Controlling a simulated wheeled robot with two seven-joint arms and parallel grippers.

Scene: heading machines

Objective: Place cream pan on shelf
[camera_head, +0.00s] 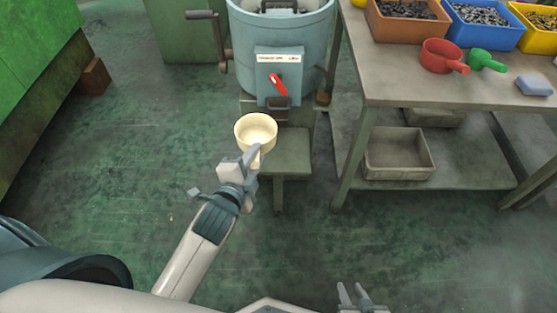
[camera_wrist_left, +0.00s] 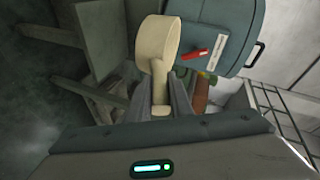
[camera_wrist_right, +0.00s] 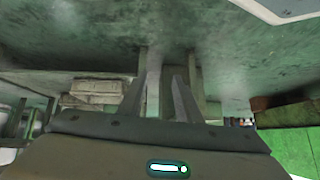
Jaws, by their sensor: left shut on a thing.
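The cream pan (camera_head: 256,131) is a small round pan with a short handle. My left gripper (camera_head: 254,158) is shut on its handle and holds it in front of the blue-grey machine, over the small green stand below it. In the left wrist view the pan (camera_wrist_left: 157,45) stands out beyond the fingers (camera_wrist_left: 162,100), its handle between them. My right gripper (camera_head: 354,292) is at the bottom edge of the head view, empty. In the right wrist view its fingers (camera_wrist_right: 167,90) are a little apart. The shelf may be the lower board (camera_head: 460,185) under the workbench.
The machine (camera_head: 280,45) has a red lever and a side crank. A grey tray (camera_head: 398,152) lies on the lower board. Open floor lies in front.

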